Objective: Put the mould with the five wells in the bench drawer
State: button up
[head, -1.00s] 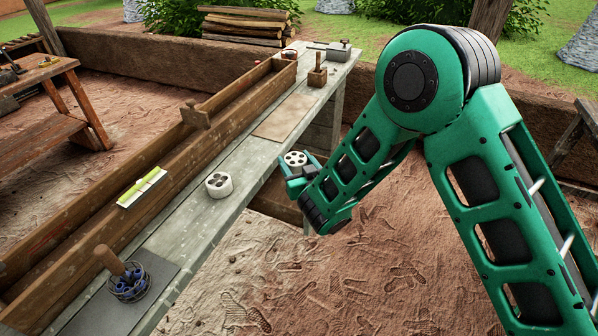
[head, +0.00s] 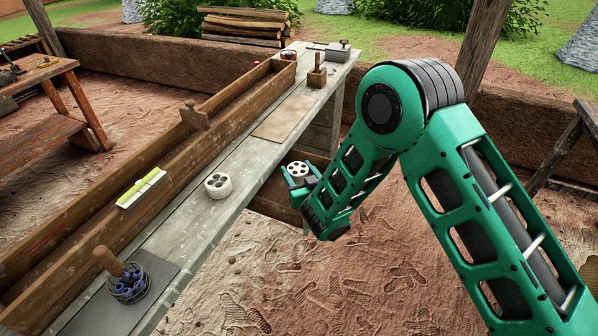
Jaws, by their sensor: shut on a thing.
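My gripper (head: 297,182) is shut on a white round mould (head: 298,169) with several dark wells in its top. It holds the mould roughly upright, out past the right edge of the bench. The bench drawer (head: 272,206) shows as a brown wooden box under the bench edge and appears pulled out. My gripper and forearm hide part of it, and I cannot tell how high the mould is above it. A second white round mould (head: 218,185) with dark wells stands on the bench top (head: 196,215).
On the bench are a wire basket with blue pieces (head: 128,284), a wooden block with a handle (head: 317,76) and a grey metal box (head: 338,50). A long wooden trough (head: 160,165) holding a yellow-green level (head: 142,188) runs alongside. Sandy floor is clear at the front.

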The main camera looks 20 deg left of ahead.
jog(key=shift+f, duration=0.5)
jog(key=o, duration=1.2)
jog(key=shift+f, duration=0.1)
